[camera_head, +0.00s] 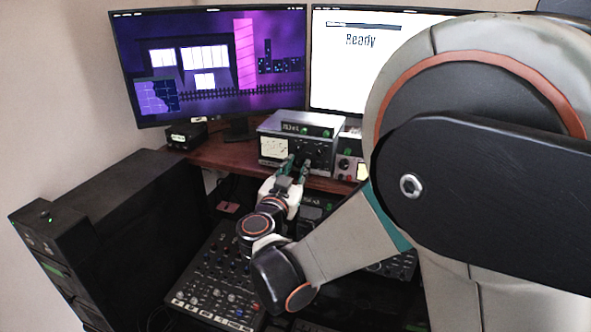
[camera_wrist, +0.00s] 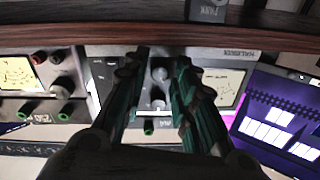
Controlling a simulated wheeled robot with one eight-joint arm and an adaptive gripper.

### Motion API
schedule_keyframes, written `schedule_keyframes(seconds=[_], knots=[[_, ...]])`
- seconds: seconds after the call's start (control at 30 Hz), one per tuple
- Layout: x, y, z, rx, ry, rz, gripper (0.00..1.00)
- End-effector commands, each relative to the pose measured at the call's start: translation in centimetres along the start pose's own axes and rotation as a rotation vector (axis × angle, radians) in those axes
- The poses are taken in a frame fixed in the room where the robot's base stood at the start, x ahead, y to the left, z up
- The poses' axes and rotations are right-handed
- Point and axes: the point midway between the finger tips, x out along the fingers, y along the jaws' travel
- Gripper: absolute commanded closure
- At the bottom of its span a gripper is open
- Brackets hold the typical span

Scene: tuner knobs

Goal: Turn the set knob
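A grey tuner unit (camera_head: 272,135) with a dark front panel, a green-lit display and a pale chart screen stands on the wooden desk. In the wrist view, which is upside down, two round grey knobs (camera_wrist: 158,74) show on its panel, one above the other. My gripper (camera_head: 295,168) is in front of this panel. Its two green-and-black fingers (camera_wrist: 161,68) are apart, one on each side of the knobs. I cannot tell whether they touch a knob. The knob labels are too small to read, so I cannot tell which is the set knob.
A smaller unit with knobs (camera_head: 346,164) stands right of the tuner; it also shows in the wrist view (camera_wrist: 62,86). Two monitors (camera_head: 215,65) stand behind. A mixing console (camera_head: 215,282) lies below the desk edge (camera_head: 228,158). A black cabinet (camera_head: 110,230) stands left.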

Motion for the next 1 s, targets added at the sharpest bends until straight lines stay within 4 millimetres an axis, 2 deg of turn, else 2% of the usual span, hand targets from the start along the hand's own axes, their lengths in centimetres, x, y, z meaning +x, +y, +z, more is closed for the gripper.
schedule_keyframes(seconds=[0.17,0.6,0.8,1.0], knots=[[-1.4,-0.1,0.0,0.000,0.000,-0.002,0.74],[-9.8,-0.1,0.0,0.000,-0.001,-0.004,0.74],[-11.7,0.0,0.0,0.000,0.000,-0.001,0.74],[-12.0,0.0,0.0,0.000,0.000,0.000,0.74]])
